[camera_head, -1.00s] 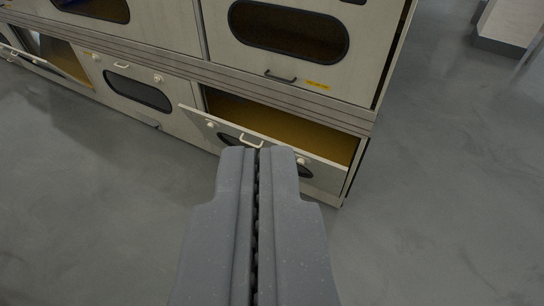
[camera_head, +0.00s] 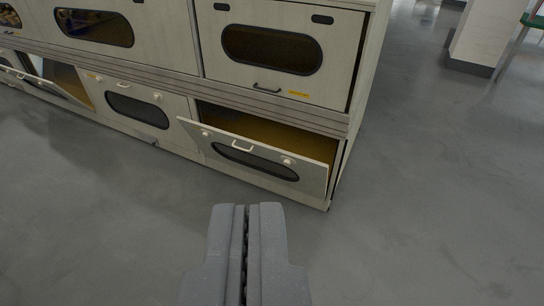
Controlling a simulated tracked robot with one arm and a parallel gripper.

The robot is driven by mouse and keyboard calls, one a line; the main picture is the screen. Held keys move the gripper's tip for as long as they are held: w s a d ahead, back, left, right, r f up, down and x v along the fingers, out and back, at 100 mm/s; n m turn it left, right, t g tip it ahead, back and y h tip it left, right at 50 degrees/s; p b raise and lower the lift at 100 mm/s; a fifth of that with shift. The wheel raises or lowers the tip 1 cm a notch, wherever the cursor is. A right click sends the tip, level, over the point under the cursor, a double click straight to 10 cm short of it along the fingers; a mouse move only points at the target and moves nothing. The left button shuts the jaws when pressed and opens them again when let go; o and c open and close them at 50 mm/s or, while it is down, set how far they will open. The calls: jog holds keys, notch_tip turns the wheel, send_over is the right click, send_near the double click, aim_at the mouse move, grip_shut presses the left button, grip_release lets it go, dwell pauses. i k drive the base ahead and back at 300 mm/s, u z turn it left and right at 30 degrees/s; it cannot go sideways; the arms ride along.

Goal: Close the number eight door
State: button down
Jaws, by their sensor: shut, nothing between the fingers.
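A bottom-row door (camera_head: 218,149) at the right end of the cabinet hangs partly open, tilted outward at its top. It has a dark oval window (camera_head: 258,163), a pale handle (camera_head: 243,145) and two round knobs. The yellowish inside of its compartment (camera_head: 262,128) shows above it. No number is readable on it, so I cannot tell if it is number eight. My gripper (camera_head: 247,206) is shut and empty. It is in front of and below this door in the picture, apart from it.
The door to its left (camera_head: 138,107) is shut. Another bottom door (camera_head: 50,85) at the far left is tilted open. An upper door (camera_head: 272,52) with a dark handle and yellow label is shut. The grey floor (camera_head: 410,210) is clear. A pale pillar (camera_head: 485,35) stands at upper right.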

aim_at(305, 175)
jog(key=i, duration=1.4)
jog(key=u, duration=0.8)
